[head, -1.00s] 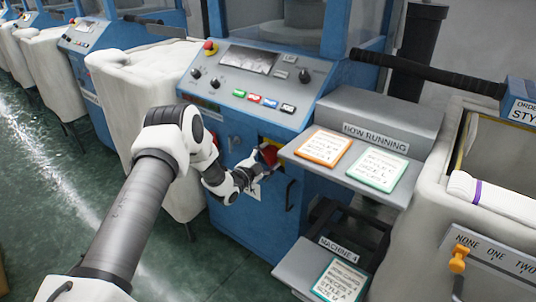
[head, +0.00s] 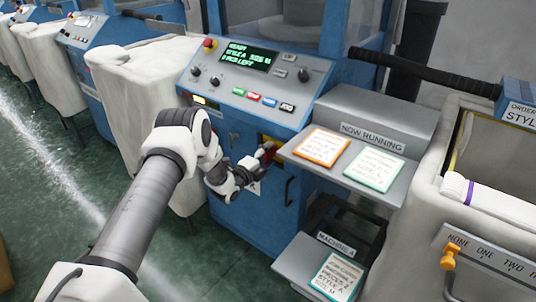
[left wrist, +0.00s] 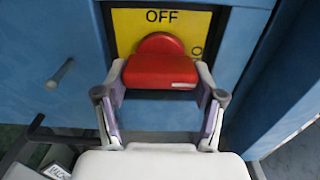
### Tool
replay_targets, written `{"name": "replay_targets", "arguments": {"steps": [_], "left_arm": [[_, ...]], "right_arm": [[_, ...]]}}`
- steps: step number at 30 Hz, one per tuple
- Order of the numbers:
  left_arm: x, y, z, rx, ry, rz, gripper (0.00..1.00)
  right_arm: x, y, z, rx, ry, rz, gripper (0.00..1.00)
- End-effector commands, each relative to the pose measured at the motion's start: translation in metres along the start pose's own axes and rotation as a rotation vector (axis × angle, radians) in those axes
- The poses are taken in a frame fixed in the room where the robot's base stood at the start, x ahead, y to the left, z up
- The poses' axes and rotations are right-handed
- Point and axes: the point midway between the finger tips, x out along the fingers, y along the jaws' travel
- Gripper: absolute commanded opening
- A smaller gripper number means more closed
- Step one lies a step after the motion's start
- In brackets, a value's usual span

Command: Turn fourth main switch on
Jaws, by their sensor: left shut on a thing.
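The red main switch (left wrist: 160,70) sits on a yellow plate (left wrist: 195,22) with the word OFF at its top, on the front of the blue machine (head: 250,215). My left gripper (head: 267,155) is shut on the red switch handle, one finger on each side of it. My right gripper is not in view.
A grey shelf marked NOW RUNNING (head: 395,185) with two cards juts out just right of my left gripper. A lower MACHINE 4 shelf (head: 300,270) holds another card. A white fabric bin (head: 135,120) stands left of the machine. Green floor lies open at the left.

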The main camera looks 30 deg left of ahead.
Motion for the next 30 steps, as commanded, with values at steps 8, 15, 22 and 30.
{"name": "replay_targets", "arguments": {"steps": [8,15,22,30], "left_arm": [[0.000,0.000,0.001,0.012,-0.002,-0.001,0.34],[0.000,0.000,0.001,0.012,-0.001,-0.001,0.90],[0.000,0.000,0.000,0.011,-0.001,-0.001,0.94],[-0.015,0.000,0.001,0.009,-0.001,0.002,0.94]], "right_arm": [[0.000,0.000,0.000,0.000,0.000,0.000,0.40],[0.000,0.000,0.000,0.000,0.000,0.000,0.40],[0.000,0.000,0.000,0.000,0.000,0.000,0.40],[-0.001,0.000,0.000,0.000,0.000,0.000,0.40]]}}
